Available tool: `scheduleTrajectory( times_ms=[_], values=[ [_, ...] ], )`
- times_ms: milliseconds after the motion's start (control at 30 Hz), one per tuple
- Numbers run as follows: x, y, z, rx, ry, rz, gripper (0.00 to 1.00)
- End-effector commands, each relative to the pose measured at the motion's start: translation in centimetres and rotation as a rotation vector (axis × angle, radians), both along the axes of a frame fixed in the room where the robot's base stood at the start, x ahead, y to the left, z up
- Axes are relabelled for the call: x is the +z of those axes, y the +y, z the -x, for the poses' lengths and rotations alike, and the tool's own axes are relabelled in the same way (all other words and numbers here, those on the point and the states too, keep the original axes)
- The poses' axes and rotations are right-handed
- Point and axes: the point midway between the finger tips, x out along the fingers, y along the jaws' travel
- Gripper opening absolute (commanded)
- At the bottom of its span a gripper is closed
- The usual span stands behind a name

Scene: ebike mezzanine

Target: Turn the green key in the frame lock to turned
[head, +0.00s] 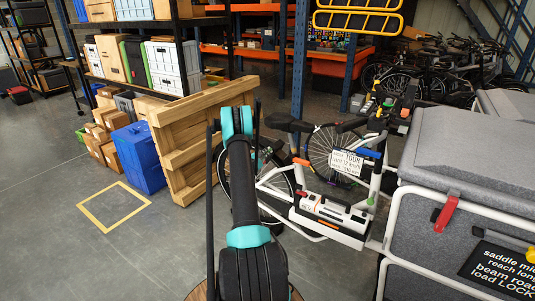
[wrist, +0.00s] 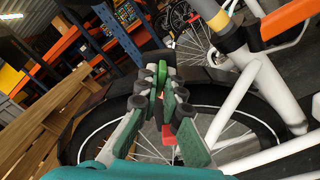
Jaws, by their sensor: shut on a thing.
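In the wrist view my gripper (wrist: 159,98) is at the bike's rear wheel (wrist: 245,112), its two fingers close together. The green key (wrist: 162,70) shows at the fingertips, and the fingers are shut on it. The key's lower part and most of the frame lock are hidden by the fingers, so I cannot tell the key's angle. A small red part (wrist: 168,133) shows between the fingers. In the head view my arm covers the gripper, the key and the lock. The white bike (head: 275,182) stands just beyond the arm.
A wooden pallet (head: 190,150) leans left of the bike, with a blue crate (head: 138,160) beside it. A grey cargo box (head: 465,150) with a white rail fills the right. A TOUR sign (head: 346,163) hangs on the bike. The floor at left is clear around a yellow square (head: 90,213).

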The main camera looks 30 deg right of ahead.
Motion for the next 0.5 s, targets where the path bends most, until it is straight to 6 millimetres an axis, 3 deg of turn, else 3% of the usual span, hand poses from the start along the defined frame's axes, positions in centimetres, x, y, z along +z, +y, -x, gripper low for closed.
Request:
scheduleTrajectory(
  times_ms=[500],
  values=[
    [-0.02, 0.12, 0.06, -0.001, -0.453, -0.189, 0.00]
  ],
)
